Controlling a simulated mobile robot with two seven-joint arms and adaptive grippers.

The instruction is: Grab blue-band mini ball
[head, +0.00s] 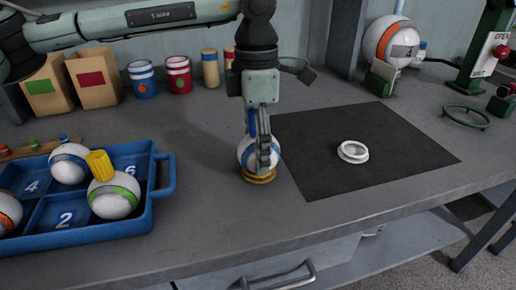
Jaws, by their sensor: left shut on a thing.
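The blue-band mini ball (244,153) is white with a blue stripe. It sits on a yellow ring stand (259,177) on the table, just left of the black mat. My left gripper (264,158) comes down from above and is shut on this ball, and its fingers hide part of the ball. I cannot tell whether the ball is lifted off the yellow ring. My right gripper is not in view.
A blue tray (150,213) with numbered compartments holds several balls at left. A white ring (353,151) lies on the black mat (410,150). Boxes and cans stand along the back. A green ring stand (466,117) is at right. The table front is clear.

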